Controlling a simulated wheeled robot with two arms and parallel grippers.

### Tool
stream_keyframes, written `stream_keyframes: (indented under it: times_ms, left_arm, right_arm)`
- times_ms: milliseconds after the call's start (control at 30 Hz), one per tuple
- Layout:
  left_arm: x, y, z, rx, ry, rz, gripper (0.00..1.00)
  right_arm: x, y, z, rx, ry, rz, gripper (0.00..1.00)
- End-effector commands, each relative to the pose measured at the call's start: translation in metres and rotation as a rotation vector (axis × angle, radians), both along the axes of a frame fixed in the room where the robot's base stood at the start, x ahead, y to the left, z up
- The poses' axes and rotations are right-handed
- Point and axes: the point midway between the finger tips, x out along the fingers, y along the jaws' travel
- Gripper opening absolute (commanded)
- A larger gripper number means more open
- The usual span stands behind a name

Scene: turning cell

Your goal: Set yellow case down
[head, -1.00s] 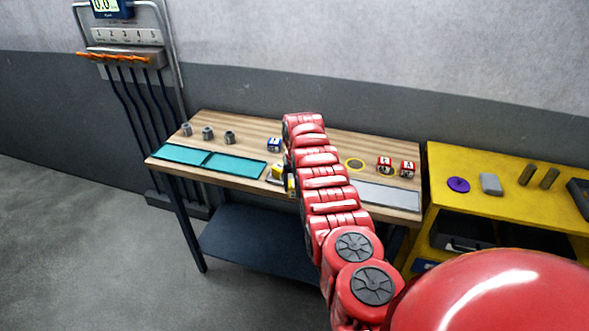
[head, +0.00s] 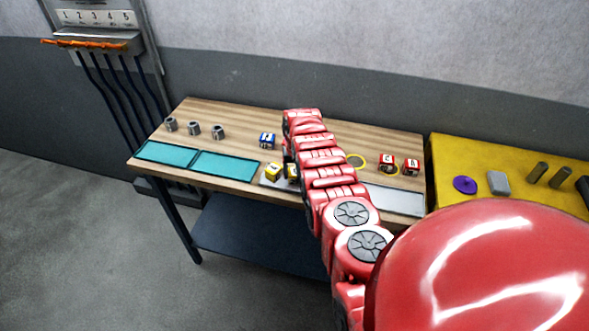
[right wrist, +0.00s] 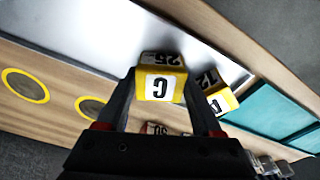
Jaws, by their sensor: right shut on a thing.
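My right gripper (right wrist: 165,108) is shut on a yellow case (right wrist: 160,86) with a "G" on the face toward the wrist camera; in the head view this case (head: 292,172) is partly hidden by my right arm. It is over or on the grey plate (head: 270,183), which shows as a shiny surface in the right wrist view (right wrist: 95,32). I cannot tell whether case and plate touch. A second yellow case (head: 273,172), marked "4" in the right wrist view (right wrist: 222,101), sits close beside it on the plate. My left gripper is not in view.
A blue case (head: 267,141) stands behind. Two red cases (head: 386,160) (head: 411,166) stand right of my arm, near a yellow ring (head: 357,161). Teal mats (head: 225,166) and metal cylinders (head: 194,128) are left. A yellow bench (head: 450,160) adjoins on the right.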

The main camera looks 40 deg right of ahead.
Motion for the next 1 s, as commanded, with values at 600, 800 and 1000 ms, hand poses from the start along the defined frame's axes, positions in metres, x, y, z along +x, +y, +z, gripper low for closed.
stream_keyframes:
  times_ms: [600,800,1000]
  left_arm:
    - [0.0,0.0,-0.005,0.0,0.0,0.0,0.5]
    - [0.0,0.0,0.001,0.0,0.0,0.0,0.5]
    - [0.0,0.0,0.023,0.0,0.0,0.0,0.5]
  right_arm:
    - [0.0,0.0,-0.004,0.0,0.001,0.0,0.97]
    - [0.0,0.0,0.002,0.0,0.001,0.0,0.97]
    - [-0.001,0.002,0.021,0.002,0.0,-0.001,0.97]
